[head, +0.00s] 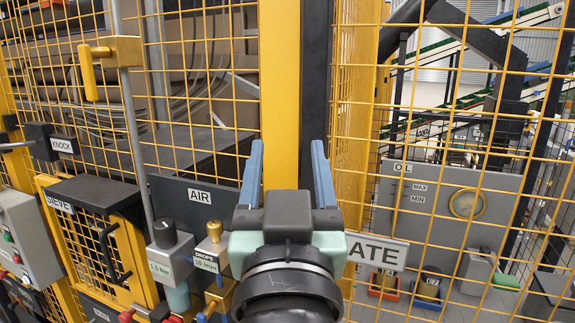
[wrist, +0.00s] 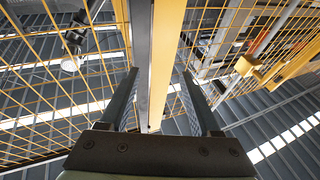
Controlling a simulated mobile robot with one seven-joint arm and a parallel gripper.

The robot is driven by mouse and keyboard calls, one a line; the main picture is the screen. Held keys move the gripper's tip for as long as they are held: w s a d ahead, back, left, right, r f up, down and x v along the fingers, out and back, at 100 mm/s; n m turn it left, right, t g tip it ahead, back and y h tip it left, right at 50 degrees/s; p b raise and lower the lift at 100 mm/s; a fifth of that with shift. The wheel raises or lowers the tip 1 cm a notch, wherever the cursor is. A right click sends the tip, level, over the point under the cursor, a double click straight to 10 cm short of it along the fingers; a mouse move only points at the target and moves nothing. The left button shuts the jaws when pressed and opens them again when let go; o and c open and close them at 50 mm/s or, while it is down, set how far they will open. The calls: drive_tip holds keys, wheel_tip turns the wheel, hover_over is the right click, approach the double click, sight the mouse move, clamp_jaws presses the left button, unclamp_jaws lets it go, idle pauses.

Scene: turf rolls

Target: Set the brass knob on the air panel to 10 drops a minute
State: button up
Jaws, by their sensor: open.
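The dark air panel (head: 180,205) with its white AIR label is left of centre in the head view. A small brass knob (head: 214,231) stands on top of the drops unit (head: 205,262), whose tag reads "DROPS 10 /min". The knob's exact setting cannot be read. My gripper (head: 288,150) is to the right of the knob and apart from it, pointing up and away, with its two blue fingers spread and nothing between them. In the wrist view my gripper (wrist: 160,85) is open toward the yellow post and mesh. The knob does not show there.
A yellow post (head: 279,80) and yellow mesh fence (head: 450,130) rise behind my gripper. A GATE sign (head: 378,251) is at right.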

drive_tip(key=s+r+t, duration=0.5)
drive_tip(key=s+r, duration=0.4)
drive_tip(key=r, duration=0.3)
drive_tip(key=shift+s+r+t, duration=0.25)
drive_tip(key=shift+r+t, duration=0.05)
idle(0.8)
